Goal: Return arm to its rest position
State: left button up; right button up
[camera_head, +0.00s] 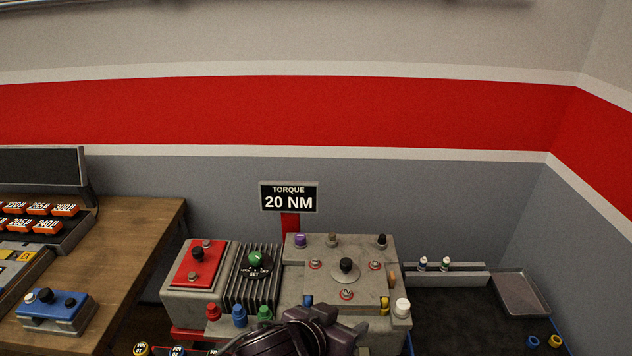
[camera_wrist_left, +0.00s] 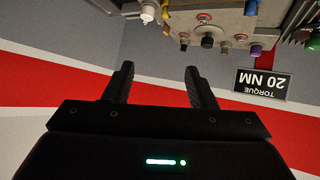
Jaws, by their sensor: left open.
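My left gripper (camera_head: 342,318) is at the bottom centre of the head view, in front of the grey machine block (camera_head: 318,255) and overlapping its lower front. In the left wrist view its two dark fingers (camera_wrist_left: 157,82) stand wide apart with nothing between them. That view is upside down, with the block (camera_wrist_left: 200,22) at its top, beyond the fingers. Most of my left arm is below the head view. My right gripper is in neither view.
A black "TORQUE 20 NM" sign (camera_head: 289,197) stands behind the block. A wooden bench (camera_head: 125,240) with a blue fixture (camera_head: 55,308) is at left. A grey tray (camera_head: 522,293) lies at right. The dark surface (camera_head: 455,320) before it is mostly clear.

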pick_arm(q)
jog(key=s+a+f+n+g+y, duration=0.1)
jog(key=s+a+f+g+y, duration=0.2)
jog(key=a, duration=0.5)
jog(key=s+a+f+n+y, duration=0.1)
jog(key=s+a+f+n, duration=0.1)
jog(key=s+a+f, duration=0.45)
jog(key=s+a+f+n+g+y, duration=0.1)
jog(key=s+a+g+y, duration=0.15)
jog(key=a, duration=0.65)
notch_tip(320, 180, down, 36)
jog(key=s+b, duration=0.2)
jog(key=b, duration=0.3)
jog(key=s+a+f+g+b, duration=0.2)
jog(key=s+a+f+b, duration=0.1)
jog(key=s+f, duration=1.6)
jog(key=shift+a+f+m, duration=0.3)
jog(key=shift+a, duration=0.05)
